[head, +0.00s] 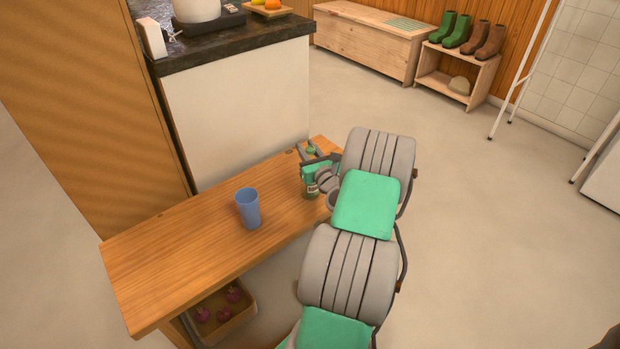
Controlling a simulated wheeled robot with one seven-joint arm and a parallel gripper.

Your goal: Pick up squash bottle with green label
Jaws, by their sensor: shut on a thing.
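The squash bottle (311,194) stands at or just above the wooden bench top (180,255), toward its far right end. Its lower part shows under my gripper and a green top shows above. The label is mostly hidden by my gripper, and I cannot tell whether the base touches the wood. My gripper (312,172) is closed around the bottle's middle, reaching in from the right. My grey and green arm covers the right edge of the bench.
A blue cup (248,208) stands on the bench left of the bottle. A crate (228,318) with dark red round things sits below. A dark-topped counter (235,45) stands behind. Open floor (470,220) lies to the right. Boots (456,30) stand on a far shelf.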

